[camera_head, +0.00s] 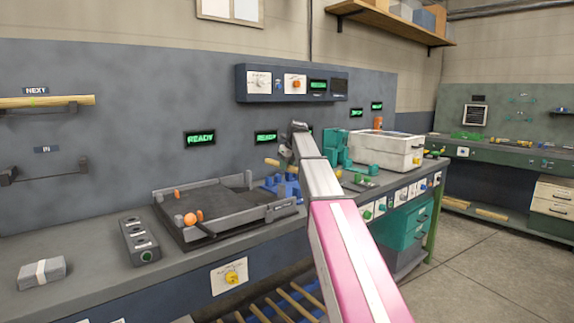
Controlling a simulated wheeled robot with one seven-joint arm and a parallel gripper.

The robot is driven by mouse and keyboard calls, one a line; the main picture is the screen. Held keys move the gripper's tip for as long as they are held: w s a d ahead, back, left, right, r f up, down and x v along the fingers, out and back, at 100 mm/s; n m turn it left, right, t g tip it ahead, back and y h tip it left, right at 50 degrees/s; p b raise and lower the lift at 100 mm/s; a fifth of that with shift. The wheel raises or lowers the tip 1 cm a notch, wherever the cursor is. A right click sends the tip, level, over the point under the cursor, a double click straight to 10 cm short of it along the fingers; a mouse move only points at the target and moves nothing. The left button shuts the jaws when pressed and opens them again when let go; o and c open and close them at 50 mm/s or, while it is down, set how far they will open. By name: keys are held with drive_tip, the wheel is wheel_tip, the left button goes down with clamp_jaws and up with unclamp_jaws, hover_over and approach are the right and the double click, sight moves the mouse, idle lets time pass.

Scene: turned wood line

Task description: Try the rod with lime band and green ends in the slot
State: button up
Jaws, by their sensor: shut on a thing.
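My gripper (286,153) is at the end of my arm, over the bench near the blue fixture. It is small and partly hidden by my own arm. It is shut on a tan wooden rod (271,162), of which a short part sticks out to the left. The rod's band and end colours cannot be made out. Another long wooden rod (62,101) with a faint lime mark lies on the wall rack under the NEXT sign. The blue fixture (283,187) stands below my gripper. I cannot tell which opening is the slot.
A dark grey tray (172,226) with orange knobs sits on the bench, left of my arm. A teal machine (336,149) and a white bin (386,153) stand to the right.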

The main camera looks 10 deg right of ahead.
drive_tip(key=shift+f, duration=2.65)
drive_tip(key=o, duration=1)
drive_tip(key=shift+o, duration=0.2)
